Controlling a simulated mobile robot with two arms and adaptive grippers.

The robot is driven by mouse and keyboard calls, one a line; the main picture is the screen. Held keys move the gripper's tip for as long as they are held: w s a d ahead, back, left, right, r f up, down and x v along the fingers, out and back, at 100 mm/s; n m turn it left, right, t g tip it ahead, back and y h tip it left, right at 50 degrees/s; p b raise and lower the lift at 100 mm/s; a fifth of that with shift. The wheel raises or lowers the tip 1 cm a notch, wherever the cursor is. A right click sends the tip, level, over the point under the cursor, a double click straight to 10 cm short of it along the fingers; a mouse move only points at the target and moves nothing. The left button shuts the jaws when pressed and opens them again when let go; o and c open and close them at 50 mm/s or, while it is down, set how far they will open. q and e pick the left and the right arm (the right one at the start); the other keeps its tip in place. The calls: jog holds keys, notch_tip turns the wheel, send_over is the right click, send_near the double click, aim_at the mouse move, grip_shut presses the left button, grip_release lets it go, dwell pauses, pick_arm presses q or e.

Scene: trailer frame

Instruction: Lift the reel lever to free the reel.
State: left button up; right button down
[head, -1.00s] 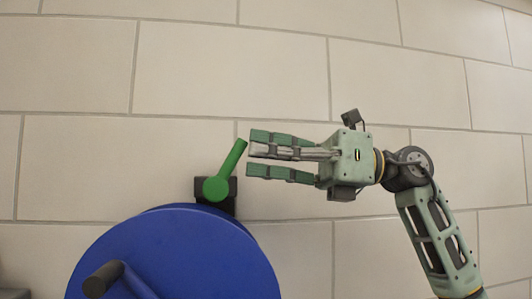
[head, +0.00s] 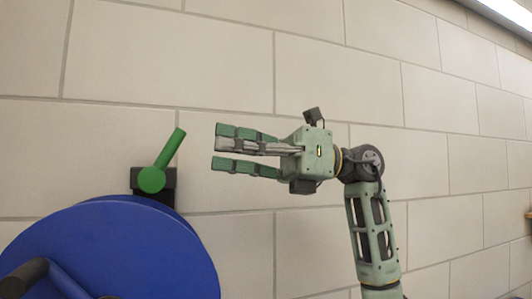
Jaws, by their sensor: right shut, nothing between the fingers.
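The green reel lever (head: 167,152) points up and to the right from its round hub, on a black block (head: 168,192) at the wall. The large blue reel (head: 110,250) is just below it, partly cut off by the picture's edges. My right gripper (head: 216,147) is to the right of the lever, with its fingers pointing left towards the lever's upper end. A clear gap separates the fingertips from the lever. The gripper is shut with nothing in it. My left gripper is not in view.
A dark crank handle (head: 24,278) sticks out from the reel's face at the lower left. A pale block wall (head: 330,60) fills the background. The space above the lever and around the gripper is clear.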

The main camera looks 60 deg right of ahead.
jog(key=v, duration=0.8)
dwell(0.4)
